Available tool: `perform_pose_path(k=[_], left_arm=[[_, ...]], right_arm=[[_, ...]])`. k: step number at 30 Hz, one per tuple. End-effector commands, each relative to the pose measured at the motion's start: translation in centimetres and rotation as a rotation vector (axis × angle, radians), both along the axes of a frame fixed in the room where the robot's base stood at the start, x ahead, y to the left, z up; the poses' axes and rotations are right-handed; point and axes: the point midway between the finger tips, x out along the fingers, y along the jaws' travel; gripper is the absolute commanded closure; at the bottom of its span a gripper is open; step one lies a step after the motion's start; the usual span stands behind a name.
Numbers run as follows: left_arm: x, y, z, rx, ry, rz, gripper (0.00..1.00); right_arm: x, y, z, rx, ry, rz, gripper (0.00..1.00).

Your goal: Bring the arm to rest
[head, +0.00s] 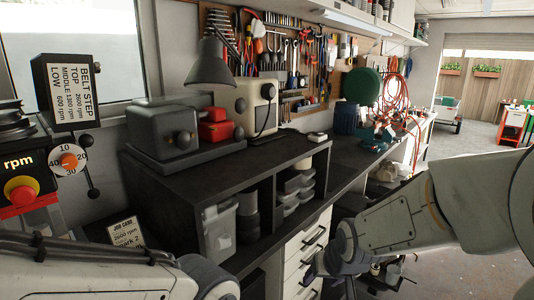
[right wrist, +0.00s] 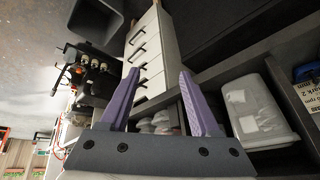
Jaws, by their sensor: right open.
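My right arm comes in from the right in the head view, bent downward in front of the white drawers. My right gripper (head: 318,268) is at its lower end, small and partly hidden by the wrist. In the right wrist view the right gripper (right wrist: 158,85) has its two purple fingers spread wide apart, with nothing between them. My left arm crosses the bottom left corner of the head view, and its gripper is not visible.
A dark workbench (head: 345,152) runs along the wall. White drawers (head: 305,250) stand under it, also in the right wrist view (right wrist: 150,60). A clear bin (head: 219,232) sits on the shelf. A job card (head: 126,232) stands near my left arm. Open floor (head: 490,155) lies at right.

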Motion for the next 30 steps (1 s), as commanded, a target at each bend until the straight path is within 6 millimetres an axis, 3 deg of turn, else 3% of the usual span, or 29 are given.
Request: perform_pose_path(k=[6,14,23,30], left_arm=[[0.0,0.0,0.0,0.0,0.0,0.0,0.3],[0.0,0.0,-0.1,0.0,0.0,0.0,0.3],[0.0,0.0,-1.8,0.0,0.0,0.0,0.3],[0.0,0.0,-3.6,0.0,0.0,0.0,0.3]], right_arm=[[-4.6,-3.8,-2.9,-0.071,0.132,0.013,0.37],[-9.3,-6.4,-5.2,-0.12,0.26,0.042,0.37],[-11.4,-1.1,-5.1,-0.127,0.285,0.217,0.37],[-15.4,3.4,-5.1,-0.141,0.326,0.411,0.37]])
